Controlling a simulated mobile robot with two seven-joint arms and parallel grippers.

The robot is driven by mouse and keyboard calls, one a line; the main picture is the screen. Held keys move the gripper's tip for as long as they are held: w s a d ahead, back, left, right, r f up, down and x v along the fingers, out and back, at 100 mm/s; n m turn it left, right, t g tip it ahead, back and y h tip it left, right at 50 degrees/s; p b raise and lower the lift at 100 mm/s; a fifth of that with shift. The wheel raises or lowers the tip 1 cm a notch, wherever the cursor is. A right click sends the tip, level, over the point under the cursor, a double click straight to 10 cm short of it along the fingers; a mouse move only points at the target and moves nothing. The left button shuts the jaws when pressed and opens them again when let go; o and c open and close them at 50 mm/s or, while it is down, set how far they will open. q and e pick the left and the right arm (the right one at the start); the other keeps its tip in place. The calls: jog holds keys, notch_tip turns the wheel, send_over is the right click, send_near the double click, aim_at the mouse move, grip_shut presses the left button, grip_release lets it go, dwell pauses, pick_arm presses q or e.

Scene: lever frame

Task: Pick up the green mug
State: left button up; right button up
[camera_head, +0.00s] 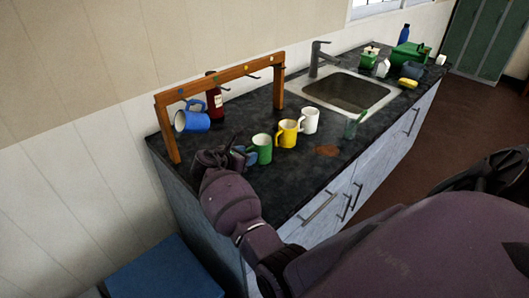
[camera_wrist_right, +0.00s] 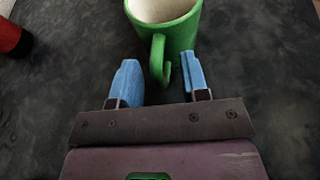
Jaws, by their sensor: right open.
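The green mug (camera_head: 261,148) stands upright on the dark counter, at the left end of a short row of mugs. In the right wrist view the green mug (camera_wrist_right: 178,28) is at the top, with its handle pointing toward my gripper. My right gripper (camera_head: 246,156) is beside the mug, low over the counter. In the wrist view its two blue fingers (camera_wrist_right: 158,78) are apart, with the mug's handle between their tips. Whether a finger touches the handle I cannot tell. My left gripper is not in view.
A yellow mug (camera_head: 287,132) and a white mug (camera_head: 309,121) stand to the right of the green one. A blue mug (camera_head: 194,120) hangs on the wooden frame (camera_head: 215,77). The sink (camera_head: 349,91) is further right.

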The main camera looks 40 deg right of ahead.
jog(key=shift+d+f, duration=0.1)
jog(key=shift+d, duration=0.05)
jog(key=shift+c, duration=0.9)
grip_shut()
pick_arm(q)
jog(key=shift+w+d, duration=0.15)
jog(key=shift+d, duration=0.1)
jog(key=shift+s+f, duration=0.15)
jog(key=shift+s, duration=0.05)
pick_arm(e)
jog(key=shift+r, duration=0.2)
pick_arm(q)
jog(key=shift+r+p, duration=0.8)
jog(key=shift+p, duration=0.05)
pick_arm(e)
notch_tip(320, 180, up, 20)
